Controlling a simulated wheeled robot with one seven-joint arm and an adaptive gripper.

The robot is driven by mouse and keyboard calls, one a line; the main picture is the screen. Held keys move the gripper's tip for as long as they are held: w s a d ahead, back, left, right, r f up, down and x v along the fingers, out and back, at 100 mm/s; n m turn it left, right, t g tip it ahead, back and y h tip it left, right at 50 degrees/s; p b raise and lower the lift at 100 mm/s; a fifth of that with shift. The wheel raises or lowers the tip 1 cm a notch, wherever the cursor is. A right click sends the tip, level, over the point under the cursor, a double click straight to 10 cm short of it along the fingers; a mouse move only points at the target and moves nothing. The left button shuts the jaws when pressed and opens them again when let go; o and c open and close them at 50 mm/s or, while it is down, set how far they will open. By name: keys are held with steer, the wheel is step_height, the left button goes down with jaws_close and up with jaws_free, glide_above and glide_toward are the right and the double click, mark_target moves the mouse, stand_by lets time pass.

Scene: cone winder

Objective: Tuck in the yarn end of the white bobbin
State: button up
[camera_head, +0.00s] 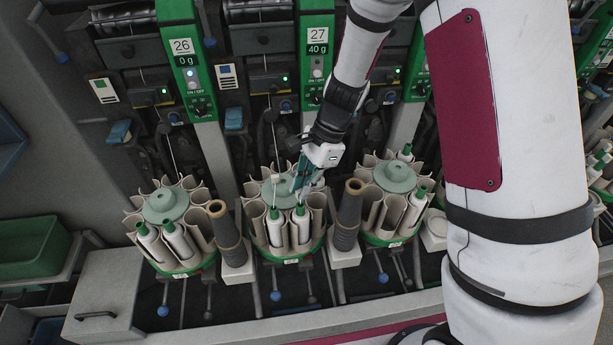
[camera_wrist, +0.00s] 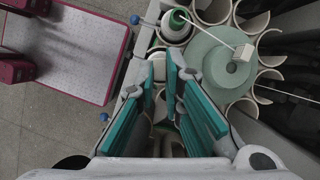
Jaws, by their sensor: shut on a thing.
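The middle round magazine (camera_head: 318,240) holds two white bobbins with green tips, a left one (camera_head: 275,230) and a right one (camera_head: 300,228). My gripper (camera_head: 299,192) points down over the right bobbin's top. In the wrist view my gripper (camera_wrist: 164,62) has its green fingers close together on a pale thing, apparently that bobbin's top; the fingers mostly hide it. The left bobbin shows there (camera_wrist: 176,26), upright in its pocket. A thin white yarn (camera_wrist: 212,33) runs from its tip to a small white block (camera_wrist: 244,52) over the pale green centre disc (camera_wrist: 212,68).
Similar magazines stand at left (camera_head: 163,206) and right (camera_head: 395,178), both with bobbins. Dark cone-like posts (camera_head: 226,235) and (camera_head: 347,220) rise beside the middle magazine. A second white thread (camera_wrist: 292,97) runs off right. A green bin (camera_head: 32,248) stands far left.

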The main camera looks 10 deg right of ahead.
steer(key=shift+f+b, duration=0.35)
steer(key=shift+f, duration=0.55)
steer(key=shift+f, duration=0.5)
stand_by(1.0)
steer(key=o, duration=1.3)
steer(key=shift+c, duration=0.2)
steer(key=shift+r, duration=0.1)
step_height(320, 180, up, 7)
steer(key=p, duration=0.3)
stand_by(0.5)
